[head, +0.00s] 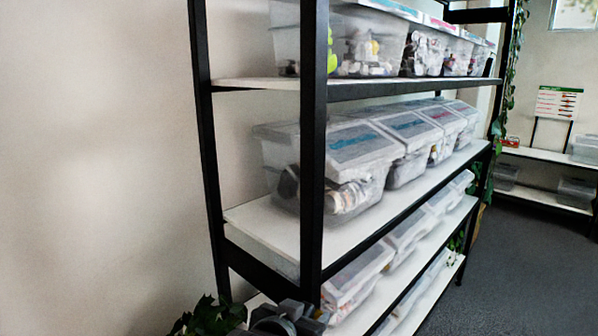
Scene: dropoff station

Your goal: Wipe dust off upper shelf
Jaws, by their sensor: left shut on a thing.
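The upper shelf board (385,88) is white with a dark front edge and runs back to the right across the black-framed rack. Clear bins (365,45) with small mixed items stand on it. No dust can be made out on the visible board. My left gripper (288,320) shows as a grey and dark shape at the bottom edge, low by the front black post and well below the upper shelf. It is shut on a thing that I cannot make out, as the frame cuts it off. My right gripper is not in view.
The front black post (313,150) stands close. Lidded bins (345,150) fill the middle board (270,228), and more bins stand on the lower boards. A leafy plant (207,318) is at the bottom left. The grey floor (530,260) at right is clear.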

